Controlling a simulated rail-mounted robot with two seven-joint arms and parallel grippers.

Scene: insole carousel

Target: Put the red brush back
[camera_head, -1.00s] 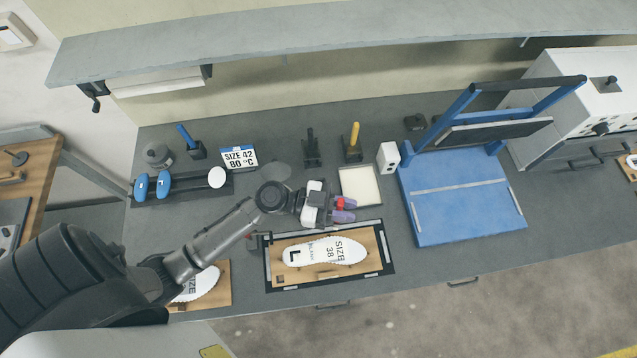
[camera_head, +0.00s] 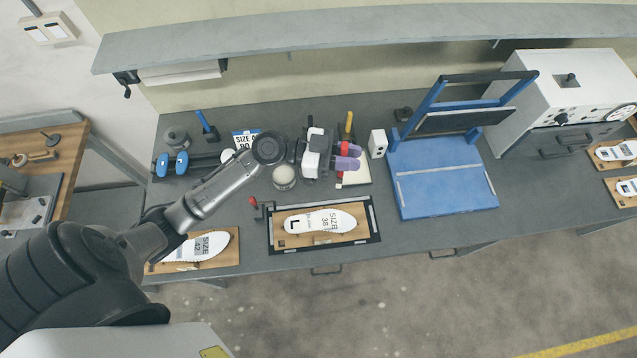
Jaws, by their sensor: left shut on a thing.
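My left gripper (camera_head: 348,157) is above the bench with its purple fingertips shut on the red brush (camera_head: 343,147). Only small red parts of the brush show around the fingers; the rest is hidden. The gripper hovers over the front of the yellow-handled brush (camera_head: 348,122) in its dark stand and over a pale tray (camera_head: 358,177). A dark stand to its left is mostly hidden behind the gripper and wrist. A blue-handled brush (camera_head: 205,121) stands in a holder at the left. My right gripper is out of view.
A white box (camera_head: 377,143) and blue press (camera_head: 445,185) stand to the right. An open jar (camera_head: 284,177) stands below my wrist. A size 38 insole (camera_head: 320,221) lies on a black-framed board in front. A shelf (camera_head: 320,35) overhangs the back.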

